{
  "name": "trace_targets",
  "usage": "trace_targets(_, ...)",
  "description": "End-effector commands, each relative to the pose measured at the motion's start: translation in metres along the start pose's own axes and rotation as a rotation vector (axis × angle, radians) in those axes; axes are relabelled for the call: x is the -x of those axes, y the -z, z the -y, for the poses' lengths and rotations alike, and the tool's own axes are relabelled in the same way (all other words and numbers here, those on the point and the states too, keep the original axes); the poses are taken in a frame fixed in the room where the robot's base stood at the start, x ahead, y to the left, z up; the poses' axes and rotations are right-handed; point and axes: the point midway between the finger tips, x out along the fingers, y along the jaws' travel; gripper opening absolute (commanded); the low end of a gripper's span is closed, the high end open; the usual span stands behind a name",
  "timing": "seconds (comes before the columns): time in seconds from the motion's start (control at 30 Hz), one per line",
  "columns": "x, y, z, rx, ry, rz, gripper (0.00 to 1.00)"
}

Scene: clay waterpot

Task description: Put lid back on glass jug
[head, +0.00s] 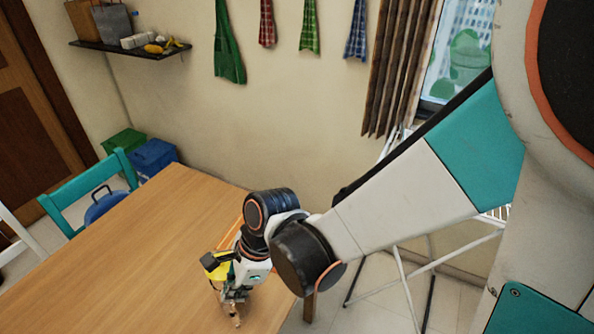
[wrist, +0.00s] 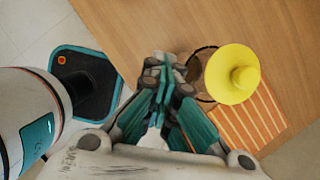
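A yellow round lid with a knob (wrist: 238,76) shows right of my gripper (wrist: 168,72) in the wrist view. It overlaps a round see-through vessel with a dark rim (wrist: 198,72), apparently the glass jug. The lid looks off-centre to the right; I cannot tell whether it rests on the rim. In the head view, yellow of the lid (head: 219,270) shows just left of my gripper (head: 236,312), and the jug is mostly hidden by my arm. My gripper points down close over the table. Its fingertips look drawn together, with nothing clearly between them.
The table's left part is clear. A teal chair (head: 88,190) stands at the far left. A white drying rack (head: 400,268) stands beyond the right edge.

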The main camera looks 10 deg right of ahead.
Motion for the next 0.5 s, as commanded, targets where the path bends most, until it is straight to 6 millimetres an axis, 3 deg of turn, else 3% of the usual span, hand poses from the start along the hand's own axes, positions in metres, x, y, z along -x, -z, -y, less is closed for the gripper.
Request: trace_targets(0.5, 0.0023, 0.0013, -0.0133, 0.003, -0.001, 0.000, 0.00)
